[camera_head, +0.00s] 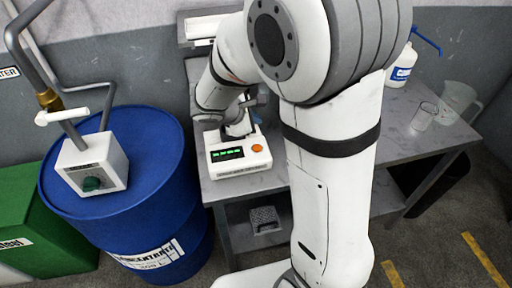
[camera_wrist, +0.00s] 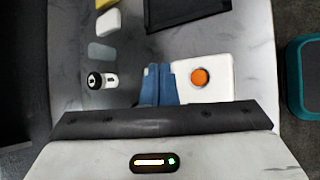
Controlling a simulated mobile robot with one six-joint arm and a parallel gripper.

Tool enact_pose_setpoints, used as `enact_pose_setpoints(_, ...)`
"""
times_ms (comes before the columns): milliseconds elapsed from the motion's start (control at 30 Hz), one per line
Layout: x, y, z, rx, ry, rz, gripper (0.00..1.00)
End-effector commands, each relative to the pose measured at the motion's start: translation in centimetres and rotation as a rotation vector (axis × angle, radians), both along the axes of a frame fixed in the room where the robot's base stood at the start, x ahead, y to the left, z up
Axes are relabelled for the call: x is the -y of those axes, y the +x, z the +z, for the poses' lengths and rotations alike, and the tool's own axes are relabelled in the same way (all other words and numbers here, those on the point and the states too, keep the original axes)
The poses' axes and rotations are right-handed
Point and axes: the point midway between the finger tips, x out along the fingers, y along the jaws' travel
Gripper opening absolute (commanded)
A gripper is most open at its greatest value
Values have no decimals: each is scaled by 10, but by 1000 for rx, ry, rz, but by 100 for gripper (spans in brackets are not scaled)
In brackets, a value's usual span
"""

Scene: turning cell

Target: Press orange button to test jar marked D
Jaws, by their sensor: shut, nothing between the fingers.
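A white tester (camera_head: 238,170) with a lit green display (camera_head: 227,154) stands on the grey bench. Its orange button (camera_head: 257,148) is on the right of the front. In the wrist view the orange button (camera_wrist: 200,78) shows on the white housing (camera_wrist: 222,92), just right of my gripper (camera_wrist: 159,72). The blue fingers are shut and empty, beside the button in that view. In the head view my arm partly hides the tester's back. A small black-and-white jar (camera_wrist: 102,81) lies or stands left of the fingers; I cannot read any letter on it.
A blue drum (camera_head: 170,215) with a white control box (camera_head: 93,170) stands left of the bench (camera_head: 220,190). A wash bottle (camera_head: 402,68) and clear beakers (camera_head: 423,117) are at the right. A dark tray (camera_wrist: 188,14) and a teal object (camera_wrist: 304,80) show in the wrist view.

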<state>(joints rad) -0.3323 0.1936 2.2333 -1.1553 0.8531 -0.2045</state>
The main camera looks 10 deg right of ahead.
Motion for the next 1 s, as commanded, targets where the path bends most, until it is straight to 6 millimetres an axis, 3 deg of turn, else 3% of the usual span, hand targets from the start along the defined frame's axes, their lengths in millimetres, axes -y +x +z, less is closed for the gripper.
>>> enact_pose_setpoints(367, -1, 0, -15, 0, 1, 1, 0)
enact_pose_setpoints(800, -1, -1, -77, 0, 1, 1, 0)
enact_pose_setpoints(1000, -1, -1, -89, 1, 1, 2, 0)
